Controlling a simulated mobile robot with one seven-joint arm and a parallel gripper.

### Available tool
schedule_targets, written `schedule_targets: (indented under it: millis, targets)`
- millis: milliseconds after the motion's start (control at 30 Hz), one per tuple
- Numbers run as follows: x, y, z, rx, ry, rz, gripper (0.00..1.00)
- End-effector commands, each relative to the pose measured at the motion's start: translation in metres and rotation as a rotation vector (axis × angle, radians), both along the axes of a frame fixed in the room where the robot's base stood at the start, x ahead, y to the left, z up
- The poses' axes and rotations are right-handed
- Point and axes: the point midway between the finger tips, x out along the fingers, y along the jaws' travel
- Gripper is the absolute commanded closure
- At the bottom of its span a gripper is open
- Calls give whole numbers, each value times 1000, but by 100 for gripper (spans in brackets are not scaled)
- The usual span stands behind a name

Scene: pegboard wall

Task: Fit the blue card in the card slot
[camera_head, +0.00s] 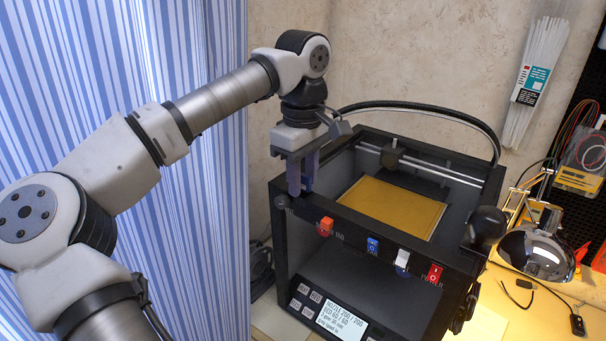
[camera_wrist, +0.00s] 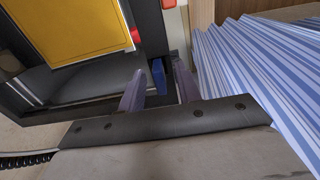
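My gripper (camera_head: 302,186) points down at the left corner of a black box-like machine. In the wrist view my gripper (camera_wrist: 158,82) has its two purple-grey fingers apart. A narrow blue piece (camera_wrist: 158,78), likely the blue card seen nearly edge-on, shows between the fingers with a small gap on each side. In the head view the fingers mostly cover that spot; only a bit of dark blue shows by them. I cannot make out the card slot in either view.
The machine (camera_head: 282,235) has a yellow plate (camera_head: 392,205) inside, a text screen (camera_head: 343,318), and orange, blue, white and red (camera_head: 434,274) switches along its front edge. A black cable arches behind it. A striped curtain (camera_head: 215,200) hangs close at left. A lamp (camera_head: 537,252) stands at right.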

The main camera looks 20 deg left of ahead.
Motion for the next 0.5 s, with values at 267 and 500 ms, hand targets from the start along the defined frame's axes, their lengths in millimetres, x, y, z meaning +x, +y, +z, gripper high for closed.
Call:
schedule_targets:
  millis: [267,500]
  targets:
    - [1,0,11,2,-2,2,66]
    - [1,-1,59,1,-4,1,66]
